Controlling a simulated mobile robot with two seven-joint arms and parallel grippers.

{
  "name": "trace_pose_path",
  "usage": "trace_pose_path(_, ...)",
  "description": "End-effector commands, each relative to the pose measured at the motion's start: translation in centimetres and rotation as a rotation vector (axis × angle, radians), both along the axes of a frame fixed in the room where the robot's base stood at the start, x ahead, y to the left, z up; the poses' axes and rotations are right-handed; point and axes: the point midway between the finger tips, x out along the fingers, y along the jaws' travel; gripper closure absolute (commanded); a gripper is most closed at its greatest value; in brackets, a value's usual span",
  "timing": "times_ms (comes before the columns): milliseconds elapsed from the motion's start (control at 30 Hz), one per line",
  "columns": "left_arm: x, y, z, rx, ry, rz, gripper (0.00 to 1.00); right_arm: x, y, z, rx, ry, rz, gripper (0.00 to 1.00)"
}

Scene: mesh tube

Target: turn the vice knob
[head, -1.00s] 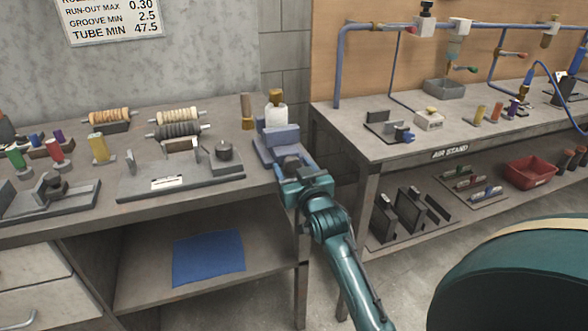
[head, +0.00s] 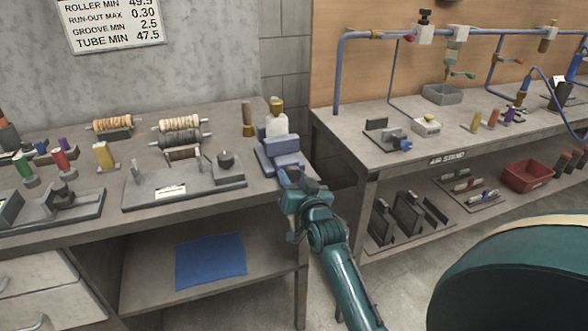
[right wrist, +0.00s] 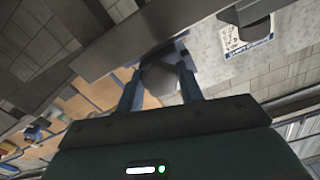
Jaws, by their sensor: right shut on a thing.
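The blue-grey vice (head: 284,144) stands at the right front corner of the left bench. My right gripper (head: 290,175) is at the vice's front side, just off the bench edge. In the right wrist view, the two blue-teal fingers of this gripper (right wrist: 159,84) are shut on the dark grey vice knob (right wrist: 158,78), which sits between them. In the head view the gripper hides most or all of the knob. My left gripper is not in view.
A white bottle with a brown cap (head: 276,120) stands right behind the vice. A grey fixture plate with a post (head: 205,188) lies to its left. A gap separates this bench from the air-stand bench (head: 340,140). A blue cloth (head: 210,262) lies on the lower shelf.

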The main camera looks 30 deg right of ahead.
Motion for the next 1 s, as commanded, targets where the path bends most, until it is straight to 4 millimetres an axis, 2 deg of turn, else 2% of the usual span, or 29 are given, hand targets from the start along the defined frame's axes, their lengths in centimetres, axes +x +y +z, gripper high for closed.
trace_pose_path(33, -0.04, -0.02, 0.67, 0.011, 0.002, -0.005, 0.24, 0.01, 0.05, 0.45, 0.047, -0.009, 0.001, 0.86)
trace_pose_path(133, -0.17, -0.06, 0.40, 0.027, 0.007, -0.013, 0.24, 0.01, 0.03, 0.20, 0.103, -0.024, 0.000, 0.86)
trace_pose_path(433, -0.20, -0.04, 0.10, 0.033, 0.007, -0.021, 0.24, 0.02, 0.02, 0.03, 0.115, -0.031, 0.000, 0.86)
trace_pose_path(467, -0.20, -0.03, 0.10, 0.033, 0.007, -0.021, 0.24, 0.02, 0.02, 0.03, 0.114, -0.031, 0.000, 0.62)
trace_pose_path(700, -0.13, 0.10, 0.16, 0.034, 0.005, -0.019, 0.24, 0.02, 0.02, 0.04, 0.112, -0.029, 0.000, 0.42)
trace_pose_path(1000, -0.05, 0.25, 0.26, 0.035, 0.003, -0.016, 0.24, 0.02, 0.02, 0.04, 0.111, -0.028, 0.001, 0.41)
